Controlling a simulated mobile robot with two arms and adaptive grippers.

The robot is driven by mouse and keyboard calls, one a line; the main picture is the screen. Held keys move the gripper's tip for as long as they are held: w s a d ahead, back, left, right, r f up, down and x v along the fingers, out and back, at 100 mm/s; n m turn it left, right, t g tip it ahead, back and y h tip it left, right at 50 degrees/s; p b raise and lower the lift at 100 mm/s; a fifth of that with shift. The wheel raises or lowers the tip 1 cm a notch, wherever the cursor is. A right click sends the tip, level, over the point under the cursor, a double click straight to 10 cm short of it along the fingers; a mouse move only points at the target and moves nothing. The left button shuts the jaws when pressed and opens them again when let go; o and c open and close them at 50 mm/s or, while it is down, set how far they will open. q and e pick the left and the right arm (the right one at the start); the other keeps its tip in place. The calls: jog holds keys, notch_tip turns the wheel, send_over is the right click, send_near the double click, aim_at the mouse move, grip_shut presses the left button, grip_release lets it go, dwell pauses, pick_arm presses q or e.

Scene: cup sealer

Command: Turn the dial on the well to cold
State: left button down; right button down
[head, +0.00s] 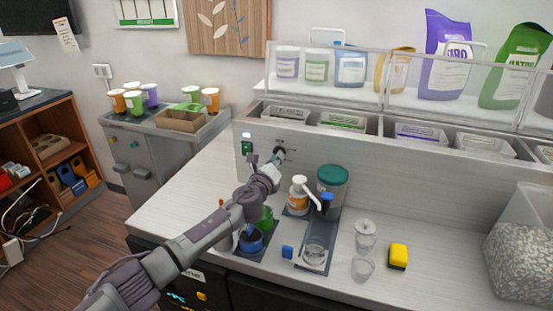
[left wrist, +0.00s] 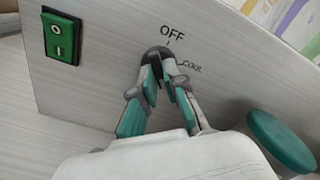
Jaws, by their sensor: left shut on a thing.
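The black dial (left wrist: 157,54) is on the metal front panel of the well (head: 320,152). In the left wrist view, "OFF" is printed above the dial and a "COOL"-like label stands to its right, each with a short line. My left gripper (left wrist: 158,80) has its teal-and-grey fingers closed around the dial. In the head view, the left gripper (head: 276,160) reaches the panel, and the dial (head: 281,152) shows just past it. The fingers hide much of the dial, so its exact pointing is hard to tell. My right gripper is not in view.
A green switch (left wrist: 60,36) is on the panel left of the dial. On the counter below stand a teal-lidded jar (head: 332,180), a white pump bottle (head: 298,194), clear cups (head: 365,240) and a yellow sponge (head: 398,256). The counter's left end is clear.

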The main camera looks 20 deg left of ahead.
pick_arm(q)
jog(key=shift+f, duration=0.1)
jog(key=c, duration=1.2)
grip_release()
jog(key=s, duration=1.2)
jog(key=shift+a, duration=0.25)
